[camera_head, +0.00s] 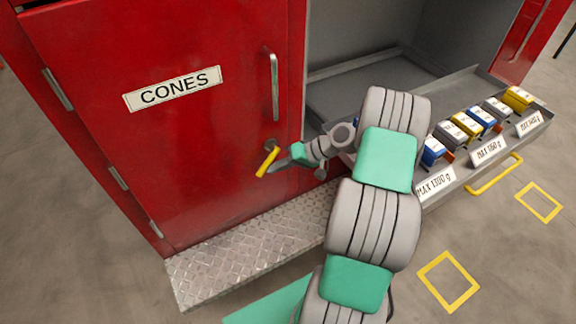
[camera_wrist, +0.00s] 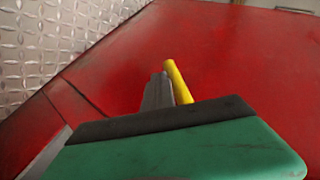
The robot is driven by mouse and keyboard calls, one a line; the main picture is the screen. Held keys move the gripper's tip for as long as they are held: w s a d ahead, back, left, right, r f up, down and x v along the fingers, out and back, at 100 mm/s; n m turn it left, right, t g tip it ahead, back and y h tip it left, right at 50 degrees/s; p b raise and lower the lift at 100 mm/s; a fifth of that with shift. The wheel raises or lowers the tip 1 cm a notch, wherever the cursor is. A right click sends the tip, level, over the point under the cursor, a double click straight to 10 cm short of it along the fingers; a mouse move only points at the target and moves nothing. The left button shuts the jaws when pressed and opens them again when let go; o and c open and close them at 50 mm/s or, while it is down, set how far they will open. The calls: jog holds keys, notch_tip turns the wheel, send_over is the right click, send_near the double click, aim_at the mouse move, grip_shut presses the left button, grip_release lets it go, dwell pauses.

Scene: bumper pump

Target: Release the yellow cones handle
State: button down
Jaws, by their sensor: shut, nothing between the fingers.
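The red cones door (camera_head: 170,120) carries a sign reading CONES and looks closed. Its yellow handle (camera_head: 268,161) sticks out low near the door's right edge, tilted. My gripper (camera_head: 275,167) is at the handle, coming from the right, with its fingers together. In the wrist view the yellow handle (camera_wrist: 178,82) stands right beside my gripper's grey fingers (camera_wrist: 158,90). I see no part of the handle between the fingers. Whether fingers and handle touch, I cannot tell.
A grey vertical bar (camera_head: 272,86) is fixed on the door above the handle. A diamond-plate step (camera_head: 240,245) runs below the door. To the right, an open drawer (camera_head: 440,192) holds several coloured boxes and has a yellow pull (camera_head: 494,175) in front.

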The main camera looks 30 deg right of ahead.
jog(key=shift+s+a+r, duration=0.1)
jog(key=shift+a+r, duration=0.2)
jog(key=shift+a, duration=0.3)
jog(key=shift+a+r, duration=0.25)
jog(key=shift+a, duration=0.3)
dwell(0.9)
jog(key=s+d+f+b, duration=0.3)
jog(key=s+d+b, duration=0.1)
jog(key=d, duration=0.7)
jog(key=shift+s+b, duration=0.35)
jog(key=shift+s, duration=0.2)
